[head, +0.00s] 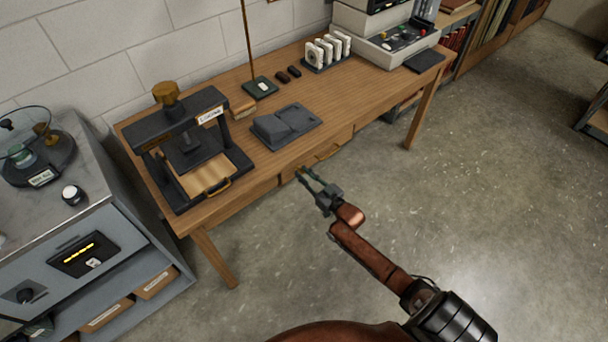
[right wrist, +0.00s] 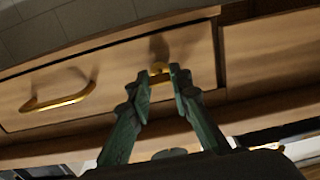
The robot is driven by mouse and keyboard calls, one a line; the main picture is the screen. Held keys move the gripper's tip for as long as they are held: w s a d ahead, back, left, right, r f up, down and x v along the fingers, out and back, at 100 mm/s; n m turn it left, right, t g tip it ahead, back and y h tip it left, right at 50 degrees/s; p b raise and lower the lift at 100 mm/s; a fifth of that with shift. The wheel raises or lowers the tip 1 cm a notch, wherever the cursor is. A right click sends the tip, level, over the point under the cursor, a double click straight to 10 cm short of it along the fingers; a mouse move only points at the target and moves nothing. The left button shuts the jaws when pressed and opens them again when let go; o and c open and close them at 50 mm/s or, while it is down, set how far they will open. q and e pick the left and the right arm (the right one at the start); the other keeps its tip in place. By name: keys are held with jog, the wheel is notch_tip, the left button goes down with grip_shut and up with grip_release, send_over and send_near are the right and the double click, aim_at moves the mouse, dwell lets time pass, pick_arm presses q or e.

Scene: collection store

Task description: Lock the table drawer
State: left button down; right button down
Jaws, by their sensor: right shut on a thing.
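The wooden table (head: 237,195) stands along the wall, with a drawer (right wrist: 112,68) in its front that looks closed. The drawer's brass handle (right wrist: 60,102) is at the left in the right wrist view; it also shows in the head view (head: 329,151). My right gripper (head: 306,174) is at the drawer front, its green fingertips shut on a small brass key-like piece (right wrist: 158,69) to the right of the handle. The fingers hide part of the piece, and I cannot tell how it is turned. My left gripper is not in view.
A dark press (head: 177,130), a grey block on a dark tray (head: 285,127) and a rack of white pieces (head: 328,50) stand on the table. A grey cabinet (head: 120,290) is at the left. The floor (head: 500,190) to the right is clear.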

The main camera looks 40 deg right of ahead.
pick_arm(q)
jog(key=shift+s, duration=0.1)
pick_arm(e)
jog(key=n+p, duration=0.1)
jog(key=n, duration=1.1)
jog(key=shift+f, duration=0.1)
jog(key=shift+n, duration=0.8)
jog(key=shift+n+b, duration=0.6)
jog(key=shift+n, duration=0.5)
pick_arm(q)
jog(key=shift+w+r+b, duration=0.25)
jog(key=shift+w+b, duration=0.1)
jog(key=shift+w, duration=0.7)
pick_arm(e)
jog(key=shift+n, duration=1.1)
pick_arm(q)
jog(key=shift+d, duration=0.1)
